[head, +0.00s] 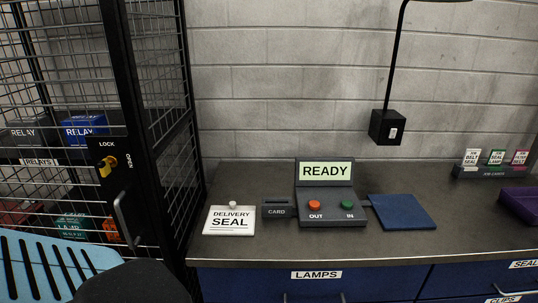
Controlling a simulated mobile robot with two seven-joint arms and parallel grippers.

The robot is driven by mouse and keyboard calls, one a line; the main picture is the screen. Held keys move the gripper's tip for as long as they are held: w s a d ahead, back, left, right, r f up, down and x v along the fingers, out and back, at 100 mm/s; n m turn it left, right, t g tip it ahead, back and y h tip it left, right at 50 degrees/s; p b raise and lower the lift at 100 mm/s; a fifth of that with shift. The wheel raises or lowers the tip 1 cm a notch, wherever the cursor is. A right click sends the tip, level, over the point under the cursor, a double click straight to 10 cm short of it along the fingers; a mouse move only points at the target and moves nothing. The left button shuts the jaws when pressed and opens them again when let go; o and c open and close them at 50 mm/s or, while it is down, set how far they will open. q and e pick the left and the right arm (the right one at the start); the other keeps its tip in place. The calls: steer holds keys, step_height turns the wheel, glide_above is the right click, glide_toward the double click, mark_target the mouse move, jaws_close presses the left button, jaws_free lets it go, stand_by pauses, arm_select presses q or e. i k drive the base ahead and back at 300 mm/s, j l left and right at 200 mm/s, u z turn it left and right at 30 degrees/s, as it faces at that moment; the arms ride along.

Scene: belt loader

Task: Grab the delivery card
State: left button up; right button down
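The delivery card (230,223) is a white card printed "DELIVERY SEAL". It lies on the grey counter (330,248), near its left end, with a small pale knob (205,205) at its top edge. To its right is a dark box marked "CARD" (277,212). Neither of my grippers shows in the head view, so I cannot tell their state or how far they are from the card.
A console (325,208) with a "READY" display and OUT and IN buttons stands right of the card box. A blue mat (402,212) lies beyond it. A wire cage (158,100) rises at left. A light-blue slotted panel (40,268) and dark rounded shape fill the lower left.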

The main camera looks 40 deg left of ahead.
mark_target(231, 220)
steer(key=i+l+u, duration=0.15)
steer(key=l+u, duration=0.2)
steer(key=u, duration=0.15)
steer(key=l+u, duration=1)
steer(key=l, duration=0.15)
